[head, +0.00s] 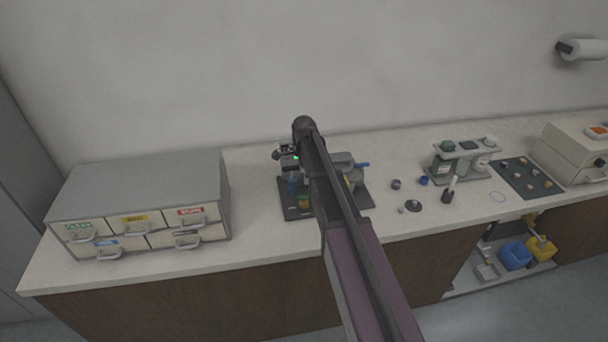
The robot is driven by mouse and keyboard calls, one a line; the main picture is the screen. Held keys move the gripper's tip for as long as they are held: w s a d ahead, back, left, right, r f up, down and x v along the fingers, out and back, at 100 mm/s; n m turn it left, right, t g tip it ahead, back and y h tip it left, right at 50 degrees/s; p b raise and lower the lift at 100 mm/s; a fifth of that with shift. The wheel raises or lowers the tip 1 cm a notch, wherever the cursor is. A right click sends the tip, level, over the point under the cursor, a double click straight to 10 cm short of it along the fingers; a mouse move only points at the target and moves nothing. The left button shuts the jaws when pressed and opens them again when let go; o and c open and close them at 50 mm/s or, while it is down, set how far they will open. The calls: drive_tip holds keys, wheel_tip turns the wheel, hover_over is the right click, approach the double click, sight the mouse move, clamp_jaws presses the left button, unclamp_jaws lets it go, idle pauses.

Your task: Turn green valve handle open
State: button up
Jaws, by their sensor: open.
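The mounting press (353,197) stands on a dark base plate on the counter, in the middle of the head view. My own arm crosses in front of it and hides much of it. A small bright green spot (296,157) shows at the upper left of the press, beside a dark rounded part. I cannot tell whether this spot is the green valve handle or a light. A blue lever (361,165) sticks out at the right of the press. A blue part and a small green and yellow part show at its left front. My gripper's fingers are hidden behind my arm.
A grey drawer cabinet (140,188) with labelled drawers stands at the left. Small round parts, a dark-based brush-like item (449,190), a rack of jars (463,160) and a dark mat (547,183) lie to the right. The counter (253,238) is clear between cabinet and press.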

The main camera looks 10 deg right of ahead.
drive_tip(key=shift+r+p, duration=1.65)
drive_tip(key=shift+r, duration=0.35)
drive_tip(key=s+f+n+b, duration=0.2)
drive_tip(key=s+n, duration=0.5)
drive_tip(key=s, duration=0.2)
drive_tip(key=s+f+n+b, duration=0.3)
drive_tip(key=s+n, duration=0.4)
drive_tip(key=s, duration=0.3)
drive_tip(key=s+f+n+b, duration=0.2)
drive_tip(key=s+f+b, duration=0.1)
drive_tip(key=f+b, duration=0.9)
drive_tip(key=s+f+n+b, duration=0.2)
drive_tip(key=f+b, duration=1)
drive_tip(key=shift+s, duration=0.4)
